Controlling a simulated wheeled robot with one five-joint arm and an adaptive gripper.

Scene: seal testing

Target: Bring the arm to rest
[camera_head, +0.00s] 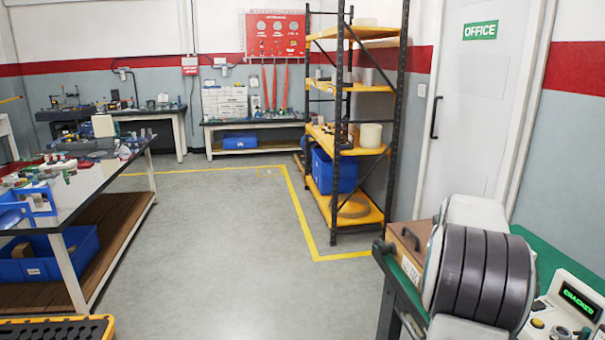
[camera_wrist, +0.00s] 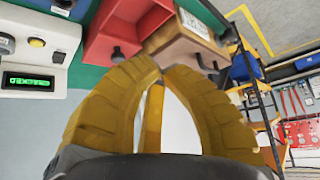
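My gripper (camera_wrist: 162,68) shows in the wrist view. Its thick yellow fingers curve inward and their tips meet or nearly meet. I see no held object; a narrow yellow strip shows between the fingers, and I cannot tell what it is. In the head view a large white and dark-ribbed part of my arm fills the lower right, in front of the green-topped bench (camera_head: 560,256). The gripper itself is not visible there. In the wrist view the fingertips appear in front of a red tray (camera_wrist: 112,35) and a brown wooden box (camera_wrist: 186,42); the distance is unclear.
A control panel (camera_head: 582,297) with a green display reading "CRACKED" sits at the right. The wooden box (camera_head: 408,238) is left of my arm. A yellow shelf rack (camera_head: 345,215) stands beyond, by the office door. A cluttered workbench (camera_head: 95,180) is left; the grey floor between is clear.

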